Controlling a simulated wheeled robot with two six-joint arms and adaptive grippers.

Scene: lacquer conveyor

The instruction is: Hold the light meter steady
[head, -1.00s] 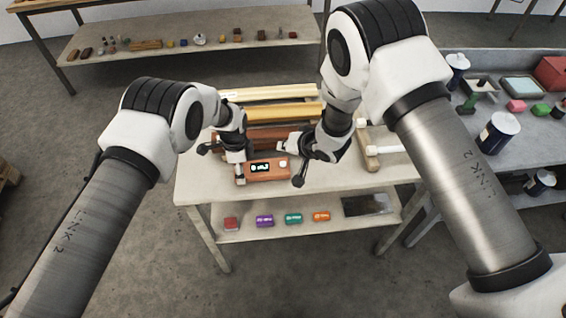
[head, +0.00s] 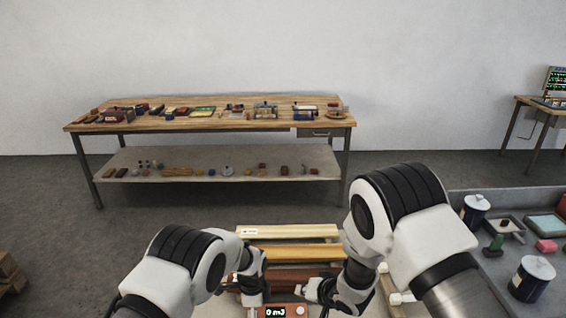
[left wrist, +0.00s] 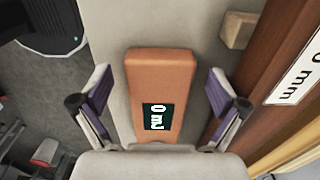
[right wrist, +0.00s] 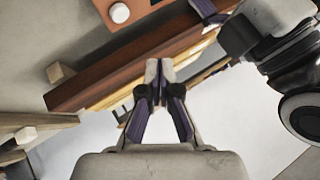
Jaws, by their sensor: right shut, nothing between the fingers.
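The light meter is an orange-brown block with a dark display reading "0 mJ" (left wrist: 162,85). In the head view it shows at the bottom edge (head: 288,311), partly cut off. In the left wrist view my left gripper (left wrist: 160,95) is open, one finger on each side of the meter, with gaps between. My right gripper (right wrist: 159,68) is shut and empty, pointing toward the boards. The meter's end with a white knob (right wrist: 120,13) shows at the top of the right wrist view, apart from the right fingertips.
Wooden boards in pale, yellow and red-brown (head: 290,253) lie beyond the meter. A grey bench (head: 490,270) with cans stands at the right. A long wooden table (head: 250,127) with many small items stands at the back wall. Open floor lies between.

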